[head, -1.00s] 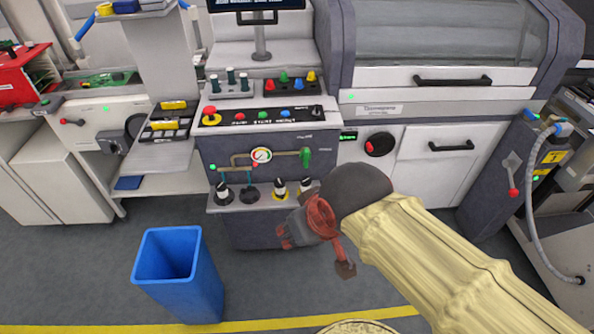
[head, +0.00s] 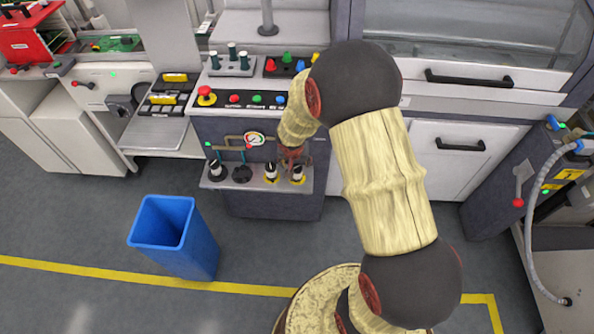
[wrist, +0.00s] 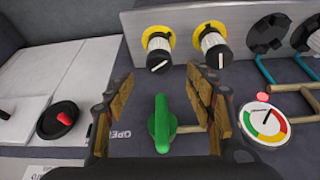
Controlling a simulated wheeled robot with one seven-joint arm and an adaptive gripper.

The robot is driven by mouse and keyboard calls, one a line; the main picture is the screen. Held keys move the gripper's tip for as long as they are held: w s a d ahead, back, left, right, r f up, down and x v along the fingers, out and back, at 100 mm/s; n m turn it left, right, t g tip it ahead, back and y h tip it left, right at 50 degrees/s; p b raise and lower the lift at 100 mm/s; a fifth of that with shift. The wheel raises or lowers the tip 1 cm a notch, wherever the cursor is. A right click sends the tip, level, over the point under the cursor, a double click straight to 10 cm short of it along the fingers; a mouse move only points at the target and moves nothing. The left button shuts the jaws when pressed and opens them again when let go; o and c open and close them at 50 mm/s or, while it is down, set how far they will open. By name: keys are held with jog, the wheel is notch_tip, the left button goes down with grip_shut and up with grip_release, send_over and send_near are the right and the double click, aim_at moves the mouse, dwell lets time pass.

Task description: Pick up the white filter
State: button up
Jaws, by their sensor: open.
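Two white filters with black ends stand in yellow rings on the machine's small ledge. In the wrist view one is at upper left (wrist: 158,52) and the other at upper middle (wrist: 213,45). In the head view they show as a left one (head: 270,172) and a right one (head: 297,172). My gripper (head: 291,157) is open and empty beside the right one, partly hidden by my arm. In the wrist view the fingers (wrist: 166,112) stand either side of a green valve handle (wrist: 161,125), with the filters beyond the fingertips.
Darker fittings (head: 217,170) share the ledge. A pressure gauge (wrist: 265,123) and pipes lie close to the right finger in the wrist view. A red-centred black knob (wrist: 58,120) is at left. A blue bin (head: 175,235) stands on the floor.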

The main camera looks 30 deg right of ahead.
aim_at(297, 167)
jog(key=b+x, duration=0.1)
jog(key=x, duration=0.2)
jog(key=b+x, duration=0.1)
jog(key=x, duration=0.2)
jog(key=shift+s+f+b, duration=0.15)
jog(key=shift+f+b, duration=0.2)
jog(key=shift+w+d+f, duration=0.15)
jog(key=shift+w+f, duration=0.1)
jog(key=shift+f, duration=0.25)
jog(key=c, duration=1.3)
